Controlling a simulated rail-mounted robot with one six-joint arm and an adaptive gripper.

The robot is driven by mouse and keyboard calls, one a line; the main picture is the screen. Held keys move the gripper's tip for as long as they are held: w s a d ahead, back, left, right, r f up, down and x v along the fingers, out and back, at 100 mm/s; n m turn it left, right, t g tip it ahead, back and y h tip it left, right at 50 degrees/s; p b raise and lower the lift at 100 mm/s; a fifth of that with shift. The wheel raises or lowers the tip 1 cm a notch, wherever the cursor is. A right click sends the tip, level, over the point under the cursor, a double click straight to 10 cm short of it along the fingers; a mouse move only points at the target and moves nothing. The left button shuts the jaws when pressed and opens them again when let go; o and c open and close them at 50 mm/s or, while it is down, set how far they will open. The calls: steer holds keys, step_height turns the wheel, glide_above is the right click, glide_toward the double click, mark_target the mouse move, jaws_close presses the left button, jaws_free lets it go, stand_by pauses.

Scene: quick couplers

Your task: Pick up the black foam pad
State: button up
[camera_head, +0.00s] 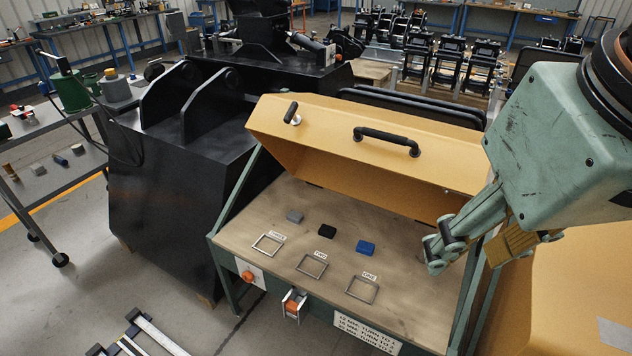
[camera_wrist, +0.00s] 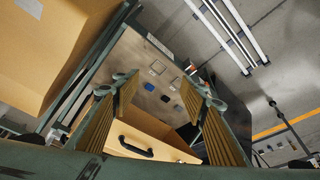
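The black foam pad (camera_head: 326,230) lies on the wooden top of the bench (camera_head: 250,215), between a grey pad (camera_head: 295,216) on its left and a blue pad (camera_head: 366,247) on its right. My gripper (camera_head: 463,256) is open and empty, to the right of the pads and above the bench's right side. In the wrist view, the open fingers of my gripper (camera_wrist: 164,90) stand wide apart. The small black pad (camera_wrist: 165,98) shows between them, farther off, with nothing touching it.
A raised yellow lid (camera_head: 370,150) with a black handle (camera_head: 387,140) stands behind the pads. Three metal frames with labels, including the one marked TWO (camera_head: 312,265), lie in front of them. A large black machine (camera_head: 170,185) is at left. The bench top is otherwise clear.

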steer(key=shift+o, duration=0.7)
steer(key=shift+o, duration=1.3)
steer(key=shift+w, duration=0.15)
